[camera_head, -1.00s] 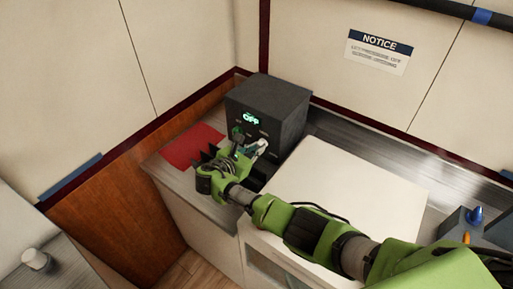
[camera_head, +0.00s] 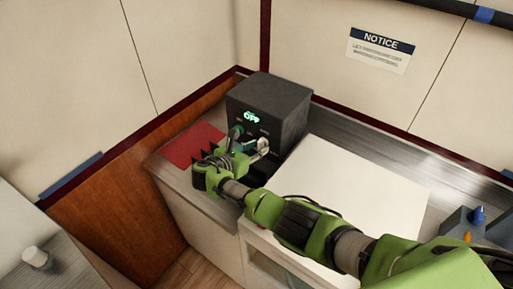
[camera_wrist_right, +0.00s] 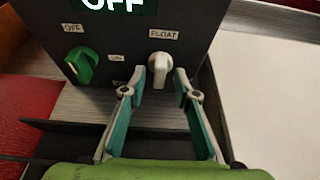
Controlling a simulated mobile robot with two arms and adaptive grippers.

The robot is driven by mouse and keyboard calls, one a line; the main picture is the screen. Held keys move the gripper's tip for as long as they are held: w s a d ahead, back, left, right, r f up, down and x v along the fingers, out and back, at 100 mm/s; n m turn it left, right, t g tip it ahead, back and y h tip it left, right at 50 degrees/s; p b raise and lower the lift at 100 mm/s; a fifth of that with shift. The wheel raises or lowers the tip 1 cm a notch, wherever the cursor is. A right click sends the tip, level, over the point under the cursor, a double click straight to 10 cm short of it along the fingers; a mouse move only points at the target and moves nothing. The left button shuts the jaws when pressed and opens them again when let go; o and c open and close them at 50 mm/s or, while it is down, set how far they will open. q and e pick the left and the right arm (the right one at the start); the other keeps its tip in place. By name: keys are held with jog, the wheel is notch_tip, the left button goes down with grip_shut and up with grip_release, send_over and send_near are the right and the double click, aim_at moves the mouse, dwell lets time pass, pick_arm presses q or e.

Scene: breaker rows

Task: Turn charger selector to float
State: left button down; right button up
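The charger is a dark box (camera_head: 268,108) in the corner of the counter, with a green display reading OFF. In the right wrist view its front has a green knob (camera_wrist_right: 82,66) at left, by OFF and ON labels, and a pale grey selector knob (camera_wrist_right: 160,68) under a FLOAT label. The grey knob's grip looks roughly upright. My right gripper (camera_wrist_right: 159,80) is open, with one fingertip on each side of the grey knob; whether they touch it I cannot tell. In the head view my right gripper (camera_head: 245,152) is at the charger's front, partly hiding it. My left gripper is not in view.
A red mat (camera_head: 190,146) lies left of the charger. A white panel (camera_head: 350,185) covers the counter at right, with a grey box with a blue knob (camera_head: 477,215) beyond. A notice (camera_head: 380,50) hangs on the wall. A pale knob (camera_head: 36,258) stands at lower left.

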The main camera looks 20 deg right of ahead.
jog(key=v, duration=1.2)
dwell(0.5)
